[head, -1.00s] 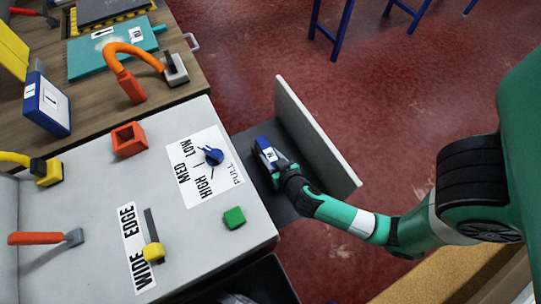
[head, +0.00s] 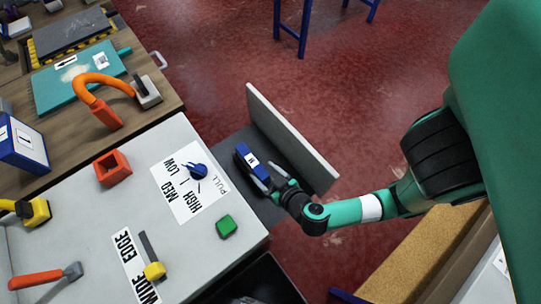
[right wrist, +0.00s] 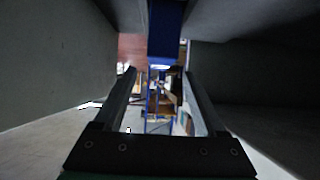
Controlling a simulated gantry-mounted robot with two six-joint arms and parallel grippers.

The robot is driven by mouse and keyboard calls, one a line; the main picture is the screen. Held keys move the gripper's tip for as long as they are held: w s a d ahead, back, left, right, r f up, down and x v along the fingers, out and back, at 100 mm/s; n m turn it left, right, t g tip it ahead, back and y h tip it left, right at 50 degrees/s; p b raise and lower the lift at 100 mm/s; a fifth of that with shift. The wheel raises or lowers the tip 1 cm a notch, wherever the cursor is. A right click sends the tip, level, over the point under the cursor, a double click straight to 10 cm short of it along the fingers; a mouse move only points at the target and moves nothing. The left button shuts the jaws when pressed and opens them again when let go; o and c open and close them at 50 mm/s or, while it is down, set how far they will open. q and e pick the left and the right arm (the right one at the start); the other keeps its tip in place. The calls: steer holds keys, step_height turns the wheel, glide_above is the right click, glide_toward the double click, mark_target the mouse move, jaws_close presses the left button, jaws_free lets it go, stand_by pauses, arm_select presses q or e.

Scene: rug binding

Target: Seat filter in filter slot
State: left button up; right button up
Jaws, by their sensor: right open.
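A blue block with a white label (head: 252,161), which I take to be the filter, is in the open grey drawer (head: 228,150) at the right side of the grey machine. My right gripper (head: 268,178) is at the block's near right end, with its jaws open. In the right wrist view, a blue surface (right wrist: 165,30) stands just past the spread fingertips (right wrist: 165,78), between grey walls. Whether the fingers touch the block cannot be told. The slot is not clearly visible. My left gripper is not in view.
The drawer's tall front panel (head: 300,145) stands right of the gripper. The machine top carries a blue knob (head: 197,171), a green block (head: 226,225), a red square frame (head: 112,168) and a yellow slider (head: 154,270). Red floor (head: 215,50) lies open beyond.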

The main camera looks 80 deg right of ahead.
steer(key=shift+p+v, duration=0.55)
steer(key=shift+v, duration=1.35)
